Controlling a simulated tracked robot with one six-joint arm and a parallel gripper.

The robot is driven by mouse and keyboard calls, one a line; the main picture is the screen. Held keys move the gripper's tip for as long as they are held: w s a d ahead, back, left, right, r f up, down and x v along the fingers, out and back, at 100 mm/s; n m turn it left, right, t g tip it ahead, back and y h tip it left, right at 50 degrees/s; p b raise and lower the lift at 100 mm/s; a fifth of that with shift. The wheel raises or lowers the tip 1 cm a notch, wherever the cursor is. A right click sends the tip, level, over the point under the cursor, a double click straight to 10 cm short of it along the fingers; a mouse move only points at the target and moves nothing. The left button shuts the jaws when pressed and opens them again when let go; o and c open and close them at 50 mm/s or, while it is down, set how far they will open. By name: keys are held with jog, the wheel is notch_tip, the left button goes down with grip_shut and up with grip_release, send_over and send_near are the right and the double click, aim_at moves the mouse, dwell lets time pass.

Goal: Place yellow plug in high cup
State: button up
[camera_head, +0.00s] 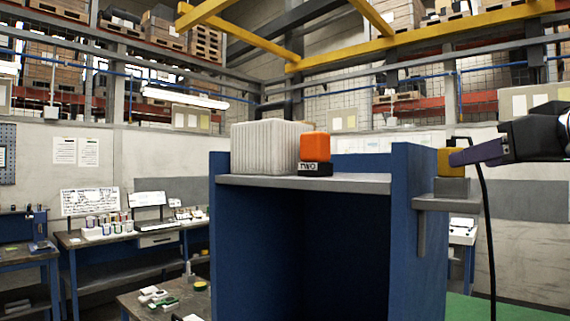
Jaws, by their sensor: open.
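The yellow plug (445,161) is a small block sitting upright on or in a grey block-like cup (452,188). This stands on a small grey side ledge at the right of the blue cabinet. My gripper (462,156) reaches in from the right with its purple fingers level, at the plug's height. A fingertip overlaps the plug's right part in the picture. The fingers line up, so the gap between them is hidden; I cannot tell whether they touch the plug. Another cup, black with white marking (315,169), holds an orange block (315,146) on the cabinet's top shelf.
A white ribbed box (268,147) stands left of the orange block on the grey shelf (350,184). The blue cabinet's side panel (414,170) rises between this shelf and the side ledge (448,205). A black cable hangs behind my gripper. Workbenches stand farther back left.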

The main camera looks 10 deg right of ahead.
jog(key=shift+s+r, duration=0.1)
jog(key=shift+s, duration=0.65)
